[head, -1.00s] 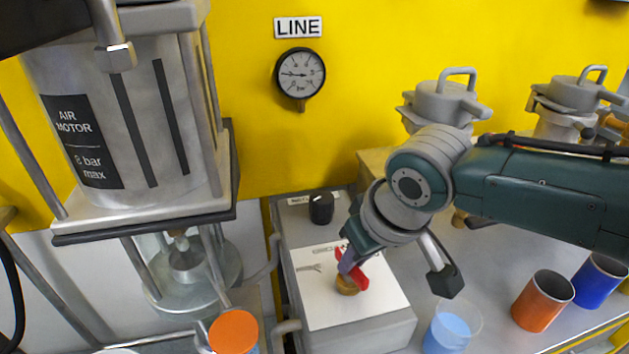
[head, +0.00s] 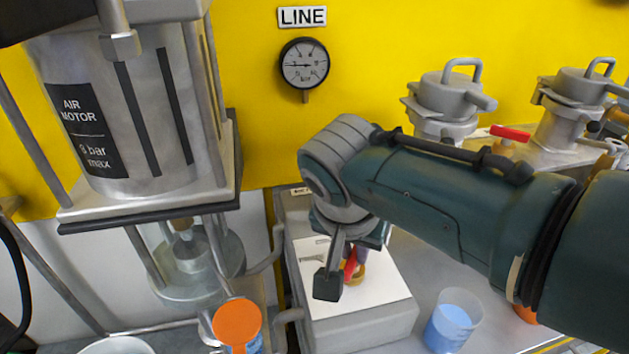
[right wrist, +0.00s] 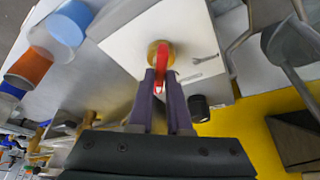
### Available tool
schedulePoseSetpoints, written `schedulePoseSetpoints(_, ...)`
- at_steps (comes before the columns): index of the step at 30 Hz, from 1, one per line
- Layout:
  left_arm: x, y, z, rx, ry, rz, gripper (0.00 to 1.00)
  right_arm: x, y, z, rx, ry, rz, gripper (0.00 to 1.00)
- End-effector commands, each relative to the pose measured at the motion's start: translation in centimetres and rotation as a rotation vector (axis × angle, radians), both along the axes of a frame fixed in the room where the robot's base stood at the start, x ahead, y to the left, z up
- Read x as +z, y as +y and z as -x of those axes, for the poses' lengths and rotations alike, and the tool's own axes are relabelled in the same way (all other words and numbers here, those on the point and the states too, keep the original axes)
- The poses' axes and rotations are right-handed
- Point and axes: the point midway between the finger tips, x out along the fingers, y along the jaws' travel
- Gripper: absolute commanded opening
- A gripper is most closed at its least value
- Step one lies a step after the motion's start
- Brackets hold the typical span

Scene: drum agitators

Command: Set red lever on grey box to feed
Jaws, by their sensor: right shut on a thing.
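The grey box (head: 370,326) has a white top plate carrying a red lever (head: 349,266) on a round brass hub (head: 358,272). My right gripper (head: 362,254) is over the plate, and its arm partly covers the lever in the head view. In the right wrist view, the purple fingers of my right gripper (right wrist: 164,80) are closed on either side of the red lever (right wrist: 162,84), with the brass hub (right wrist: 152,50) just beyond the tips. The plate's wrench-like mark (right wrist: 205,58) lies beside the hub; the lettering is unreadable. My left gripper is not in view.
A black knob (right wrist: 199,107) stands on the box near the gripper. A clear cup with blue contents (head: 452,322) is right of the box. An orange-topped container (head: 237,324) and the air motor (head: 130,120) are left. Another red lever (head: 510,132) is at back right.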

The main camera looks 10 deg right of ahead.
Motion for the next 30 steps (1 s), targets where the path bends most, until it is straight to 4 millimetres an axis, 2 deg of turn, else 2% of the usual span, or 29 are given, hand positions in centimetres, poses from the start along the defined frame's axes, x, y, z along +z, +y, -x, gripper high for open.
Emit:
schedulePoseSetpoints(9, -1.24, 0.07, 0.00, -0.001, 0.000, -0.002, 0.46, -0.09, 0.07, -0.09, -0.134, -0.001, 0.000, 0.00)
schedulePoseSetpoints(26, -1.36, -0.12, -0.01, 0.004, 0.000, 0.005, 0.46, 0.03, 0.02, -0.10, -0.168, -0.001, 0.000, 0.00)
schedulePoseSetpoints(27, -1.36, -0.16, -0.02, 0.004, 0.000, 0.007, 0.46, 0.03, 0.02, -0.10, -0.168, -0.001, 0.000, 0.17)
schedulePoseSetpoints(30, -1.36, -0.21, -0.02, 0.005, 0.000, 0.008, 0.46, 0.03, 0.02, -0.10, -0.166, -0.001, 0.000, 0.28)
